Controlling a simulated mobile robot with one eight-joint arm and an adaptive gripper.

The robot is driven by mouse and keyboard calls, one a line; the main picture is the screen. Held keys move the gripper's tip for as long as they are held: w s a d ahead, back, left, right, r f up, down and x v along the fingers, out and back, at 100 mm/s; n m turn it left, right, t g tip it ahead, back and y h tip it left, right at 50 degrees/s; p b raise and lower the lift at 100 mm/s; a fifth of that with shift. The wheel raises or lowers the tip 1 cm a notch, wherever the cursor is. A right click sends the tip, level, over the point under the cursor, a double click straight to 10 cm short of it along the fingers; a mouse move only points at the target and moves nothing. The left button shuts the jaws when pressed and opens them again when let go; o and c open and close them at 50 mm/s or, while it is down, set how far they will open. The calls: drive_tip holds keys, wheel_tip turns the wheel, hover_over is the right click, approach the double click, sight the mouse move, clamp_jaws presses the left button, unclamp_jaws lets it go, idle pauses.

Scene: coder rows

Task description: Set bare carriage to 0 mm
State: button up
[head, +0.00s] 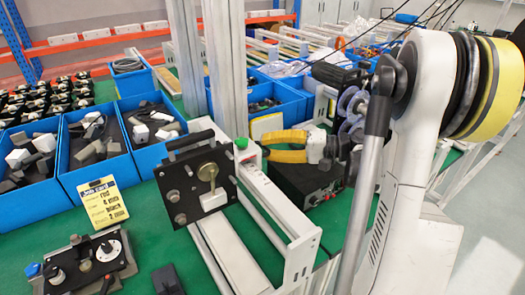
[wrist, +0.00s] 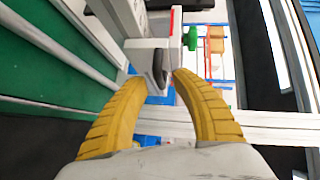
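A white rail frame (head: 262,205) runs from back to front over the green bench in the head view. A black plate (head: 183,197) with a round metal knob and a pale block stands at it; I cannot tell whether this is the carriage. My gripper (head: 268,147) is to the right of the plate, near the frame's far end, with its yellow fingers pointing left. In the wrist view my gripper (wrist: 155,76) is open, and a grey block with a dark face (wrist: 158,62) shows between or just beyond the fingertips. No scale reading is legible.
A green knob (wrist: 190,38) is close to the right fingertip. Blue bins (head: 97,155) of parts stand at left. A yellow job card (head: 104,202) and a black fixture (head: 88,266) are at front left. A black box (head: 308,188) lies beneath my gripper.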

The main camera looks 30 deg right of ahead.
drive_tip(key=shift+x, duration=0.8)
clamp_jaws()
drive_tip(key=shift+s, duration=0.1)
